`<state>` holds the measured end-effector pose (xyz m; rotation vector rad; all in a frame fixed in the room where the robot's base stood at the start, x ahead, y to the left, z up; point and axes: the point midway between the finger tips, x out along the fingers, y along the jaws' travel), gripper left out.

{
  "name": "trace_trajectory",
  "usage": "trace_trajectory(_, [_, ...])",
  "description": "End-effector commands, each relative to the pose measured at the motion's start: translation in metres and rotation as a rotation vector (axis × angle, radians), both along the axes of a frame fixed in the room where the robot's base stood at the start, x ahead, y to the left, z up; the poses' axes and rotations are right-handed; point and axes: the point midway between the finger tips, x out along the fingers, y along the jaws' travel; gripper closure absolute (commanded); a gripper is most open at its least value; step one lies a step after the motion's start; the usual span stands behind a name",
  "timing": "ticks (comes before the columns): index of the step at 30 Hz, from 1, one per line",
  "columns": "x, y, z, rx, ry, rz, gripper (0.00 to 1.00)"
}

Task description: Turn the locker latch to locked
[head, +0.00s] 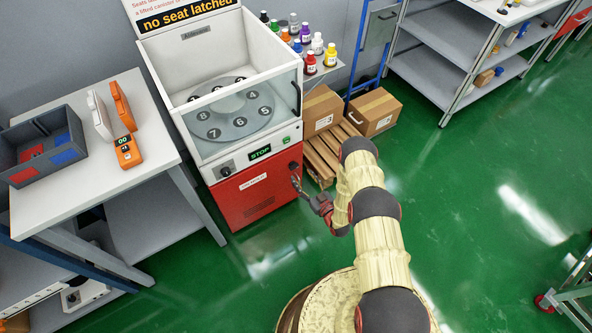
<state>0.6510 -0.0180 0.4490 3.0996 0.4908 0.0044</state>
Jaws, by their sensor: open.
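The red locker door (255,194) is the lower front of the white machine cabinet and appears closed. It carries a white label (253,181) and a vent grille. A small dark fitting (294,166) sits at its upper right edge. It may be the latch, but it is too small to tell its position. My gripper (299,184) is just in front of the door's right side, close to this fitting. It is open with nothing seen between its fingers. I cannot tell whether it touches the fitting.
The machine above has a black knob (225,171), a green STOP display (260,152) and a numbered carousel (232,110). A wooden pallet (322,158) and cardboard boxes (375,112) stand close on the right. A white table (90,165) is at the left.

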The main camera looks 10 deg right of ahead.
Motion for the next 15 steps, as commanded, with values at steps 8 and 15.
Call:
trace_trajectory(8, [0.041, 0.014, -0.003, 0.0, 0.0, 0.002, 0.45])
trace_trajectory(15, [0.056, 0.018, -0.001, 0.0, 0.002, -0.001, 0.45])
